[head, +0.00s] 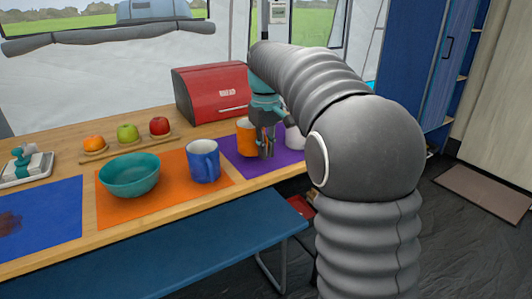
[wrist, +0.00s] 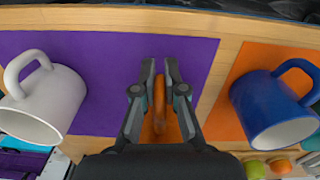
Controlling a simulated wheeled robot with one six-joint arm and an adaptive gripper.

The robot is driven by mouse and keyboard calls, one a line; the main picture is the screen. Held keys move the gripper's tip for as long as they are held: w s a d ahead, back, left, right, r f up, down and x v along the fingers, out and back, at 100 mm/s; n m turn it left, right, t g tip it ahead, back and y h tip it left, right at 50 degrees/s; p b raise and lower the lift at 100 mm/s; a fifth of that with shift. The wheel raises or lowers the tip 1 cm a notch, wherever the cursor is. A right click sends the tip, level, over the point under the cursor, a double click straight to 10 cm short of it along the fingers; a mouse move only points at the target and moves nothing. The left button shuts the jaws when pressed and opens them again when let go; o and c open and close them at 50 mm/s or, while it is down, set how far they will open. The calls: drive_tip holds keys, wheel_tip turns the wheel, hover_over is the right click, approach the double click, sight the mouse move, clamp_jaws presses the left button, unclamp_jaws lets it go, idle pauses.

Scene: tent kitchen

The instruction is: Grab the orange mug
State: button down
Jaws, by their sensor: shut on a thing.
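The orange mug (head: 243,136) stands on the purple placemat (head: 246,166) in the head view, partly hidden behind my gripper (head: 266,150). In the wrist view, my gripper (wrist: 160,90) has its two fingers on either side of the orange mug's handle (wrist: 159,104) and is shut on it. Most of the mug's body is hidden below the fingers in that view. I cannot tell whether the mug is lifted off the mat.
A white mug (wrist: 52,95) and a blue mug (wrist: 275,105) stand to either side in the wrist view. A teal bowl (head: 129,177) is on the orange placemat (head: 170,200). A red bread box (head: 210,92) stands behind. A blue bench (head: 170,250) runs along the table front.

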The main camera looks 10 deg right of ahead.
drive_tip(key=shift+r, duration=0.95)
drive_tip(key=s+d+r, duration=0.7)
drive_tip(key=d, duration=0.2)
drive_tip(key=shift+d, duration=0.1)
idle(0.3)
